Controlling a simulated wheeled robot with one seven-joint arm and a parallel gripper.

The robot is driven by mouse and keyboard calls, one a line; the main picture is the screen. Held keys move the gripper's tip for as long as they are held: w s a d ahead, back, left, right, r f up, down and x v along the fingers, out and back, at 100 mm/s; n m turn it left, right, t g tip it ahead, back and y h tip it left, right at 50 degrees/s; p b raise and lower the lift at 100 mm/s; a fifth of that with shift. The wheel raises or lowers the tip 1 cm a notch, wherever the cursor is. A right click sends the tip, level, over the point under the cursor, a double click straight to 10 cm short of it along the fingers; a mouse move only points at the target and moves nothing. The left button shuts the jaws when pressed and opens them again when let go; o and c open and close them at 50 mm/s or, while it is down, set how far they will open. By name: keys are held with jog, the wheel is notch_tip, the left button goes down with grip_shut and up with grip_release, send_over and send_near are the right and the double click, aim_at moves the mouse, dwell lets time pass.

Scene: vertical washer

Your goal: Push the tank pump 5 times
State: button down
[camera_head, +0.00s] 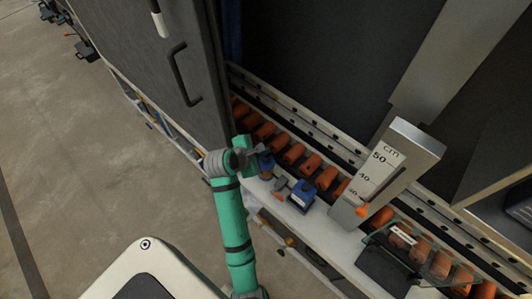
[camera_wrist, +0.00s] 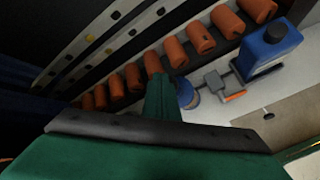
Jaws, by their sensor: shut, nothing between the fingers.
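My gripper (camera_head: 257,149) is shut and empty, at the end of my green arm above the white ledge. In the wrist view its green fingers (camera_wrist: 162,98) are together, pointing toward the ledge. A small round blue part (camera_head: 266,165) sits just below the fingertips; it also shows in the wrist view (camera_wrist: 188,96), right beside the fingers and partly hidden by them. I cannot tell if they touch. To its right are a grey bracket-like part with an orange edge (camera_head: 282,188) and a blue tank with a dark cap (camera_head: 303,194). The tank also shows in the wrist view (camera_wrist: 266,50). Which part is the pump is not clear.
A row of orange rollers (camera_head: 311,164) runs along the machine behind the ledge. A large dark door with a handle (camera_head: 184,75) stands at left. A grey post with a cm scale (camera_head: 385,172) and a clear guard (camera_head: 428,252) stand at right. Open floor lies left.

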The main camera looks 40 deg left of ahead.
jog(key=shift+f, duration=1.1)
dwell(0.9)
jog(key=shift+r, duration=0.1)
dwell(0.3)
jog(key=shift+r, duration=1.55)
jog(key=shift+r, duration=2.5)
jog(key=shift+s, duration=0.1)
